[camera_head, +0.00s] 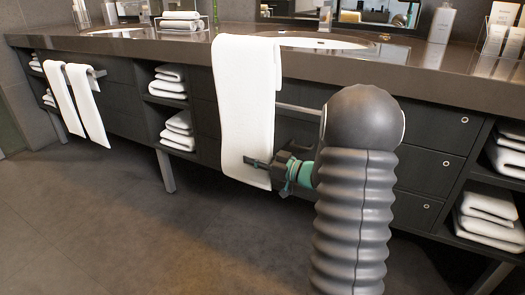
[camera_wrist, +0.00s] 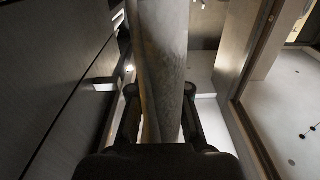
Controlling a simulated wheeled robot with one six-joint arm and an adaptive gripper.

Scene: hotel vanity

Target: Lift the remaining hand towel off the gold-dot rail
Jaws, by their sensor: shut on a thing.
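A long white hand towel (camera_head: 243,110) hangs folded in front of the vanity, its top fold overlapping the counter edge in the picture. My gripper (camera_head: 262,163) is shut on its lower part. In the wrist view the towel (camera_wrist: 162,70) rises between my gripper's two fingers (camera_wrist: 161,115). A metal rail (camera_head: 300,108) runs behind the towel to the right, well below its top fold; my arm hides the right end. I cannot tell whether the towel still touches the rail, and no gold dot can be made out.
The dark vanity counter (camera_head: 420,80) overhangs drawers (camera_head: 425,170). Two white towels (camera_head: 75,100) hang from another rail (camera_head: 100,73) at left. Folded towels fill open shelves (camera_head: 180,125). A sink (camera_head: 320,42) and bottles stand above. The floor (camera_head: 120,220) is clear at left.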

